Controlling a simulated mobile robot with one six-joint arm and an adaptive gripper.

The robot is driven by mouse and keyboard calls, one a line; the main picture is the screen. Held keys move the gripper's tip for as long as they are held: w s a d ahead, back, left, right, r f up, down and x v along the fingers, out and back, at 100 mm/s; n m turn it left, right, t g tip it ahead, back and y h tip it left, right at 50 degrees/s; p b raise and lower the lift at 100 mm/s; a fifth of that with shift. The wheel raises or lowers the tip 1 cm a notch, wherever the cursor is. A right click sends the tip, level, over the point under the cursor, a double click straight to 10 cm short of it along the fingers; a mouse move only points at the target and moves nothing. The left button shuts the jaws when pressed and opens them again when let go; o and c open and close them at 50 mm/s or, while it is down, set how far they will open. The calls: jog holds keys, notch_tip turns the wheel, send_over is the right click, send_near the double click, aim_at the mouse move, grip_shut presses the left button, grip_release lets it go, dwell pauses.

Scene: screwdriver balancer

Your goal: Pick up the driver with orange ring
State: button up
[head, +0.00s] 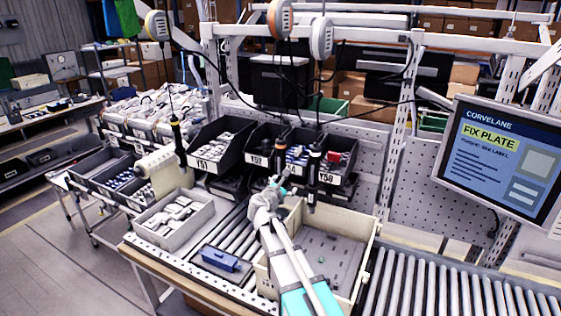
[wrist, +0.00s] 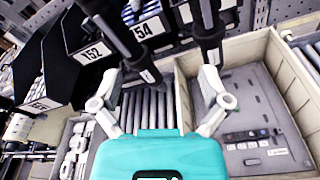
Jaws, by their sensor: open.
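Three dark drivers hang on cables in the head view. The middle driver (head: 282,150) seems to have an orange ring near its top and hangs below an orange balancer (head: 280,18). The right driver (head: 313,170) has a pale ring, and the left driver (head: 178,140) a yellowish one. My gripper (head: 277,183) is just below the middle driver in the picture. In the wrist view my gripper (wrist: 160,85) is open and empty. One dark driver (wrist: 125,45) slants beyond the left finger, and another (wrist: 208,40) is beyond the right finger. Their rings are out of that view.
Labelled black bins (head: 220,140) stand behind the drivers. A beige crate (head: 365,250) sits on the roller conveyor, beside my arm. A blue case (head: 220,258) and a grey tray of white parts (head: 150,234) lie to the left. A monitor (head: 500,160) stands at right.

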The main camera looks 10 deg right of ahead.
aim_at(279, 152)
jog(key=w+a+r+n+t+y+p, duration=0.1)
jog(key=w+a+r+n+t, duration=0.1)
jog(key=w+a+r+n, duration=0.1)
notch_tip(279, 152, up, 3)
jog(key=a+n, duration=0.1)
jog(key=n, duration=0.2)
jog(key=shift+w+a+f+t+y+p, duration=0.15)
jog(key=shift+a+f+t+y+p, duration=0.05)
jog(key=shift+t+y+p, duration=0.15)
jog(key=shift+w, duration=0.1)
jog(key=shift+x, duration=4.25)
jog(key=shift+d, duration=0.1)
jog(key=shift+f+x, duration=0.15)
jog(key=shift+x, duration=0.8)
jog(key=shift+f+x, duration=0.1)
jog(key=shift+x, duration=0.8)
jog(key=shift+w+d, duration=0.35)
jog(key=shift+w, duration=0.3)
